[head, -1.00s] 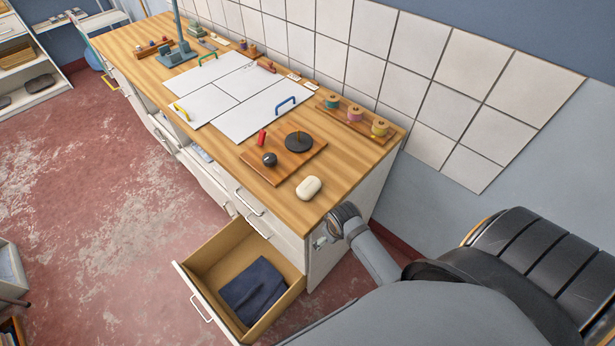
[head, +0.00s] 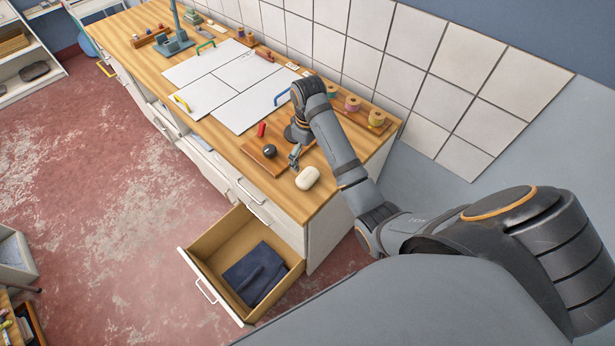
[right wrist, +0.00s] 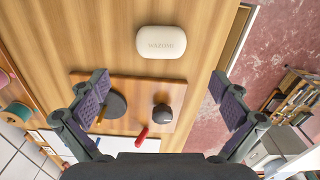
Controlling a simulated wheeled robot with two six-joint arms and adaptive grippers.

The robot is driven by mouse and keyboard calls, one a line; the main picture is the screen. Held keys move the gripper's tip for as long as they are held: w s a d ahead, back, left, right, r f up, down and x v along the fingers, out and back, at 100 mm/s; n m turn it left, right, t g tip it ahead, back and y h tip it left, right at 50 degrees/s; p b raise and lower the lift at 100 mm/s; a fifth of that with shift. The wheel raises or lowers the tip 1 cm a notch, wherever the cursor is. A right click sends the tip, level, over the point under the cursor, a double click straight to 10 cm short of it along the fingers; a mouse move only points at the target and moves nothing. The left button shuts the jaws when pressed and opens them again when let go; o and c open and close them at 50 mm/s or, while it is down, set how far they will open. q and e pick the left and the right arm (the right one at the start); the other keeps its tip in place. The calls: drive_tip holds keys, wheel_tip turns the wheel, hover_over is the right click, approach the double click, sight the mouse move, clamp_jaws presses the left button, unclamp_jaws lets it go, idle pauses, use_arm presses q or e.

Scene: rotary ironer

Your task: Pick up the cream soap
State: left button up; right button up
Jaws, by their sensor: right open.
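The cream soap (head: 307,178) is a rounded pale bar lying flat on the wooden counter near its right front corner. In the right wrist view the soap (right wrist: 161,42) shows lettering on its top and lies beyond the fingertips, toward the top of the picture. My right gripper (head: 294,157) hangs over the wooden board, just left of and behind the soap in the head view. In the right wrist view its fingers (right wrist: 160,88) are spread wide and empty. The soap is apart from both fingers. My left gripper is in no view.
The wooden board (head: 262,160) beside the soap carries a dark round knob (head: 269,151), a red piece (head: 261,129) and a black disc (right wrist: 115,105). Thread spools (head: 352,103) stand behind. An open drawer (head: 219,243) with dark cloth (head: 255,272) juts out below the counter front.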

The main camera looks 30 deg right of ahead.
sight(308, 175)
drive_tip(key=shift+f+b, duration=0.4)
drive_tip(key=shift+f, duration=0.05)
wheel_tip(308, 175, down, 3)
drive_tip(key=b, duration=0.3)
drive_tip(key=shift+s, duration=0.1)
drive_tip(key=shift+f+p, duration=0.5)
drive_tip(key=shift+f, duration=0.25)
drive_tip(key=shift+f+p, duration=0.3)
drive_tip(key=shift+p, duration=0.1)
wheel_tip(308, 175, down, 4)
drive_tip(key=shift+a+p, duration=0.15)
drive_tip(key=shift+p, duration=0.5)
drive_tip(key=shift+f, duration=0.3)
drive_tip(key=c, duration=1.1)
drive_tip(key=shift+r, duration=0.15)
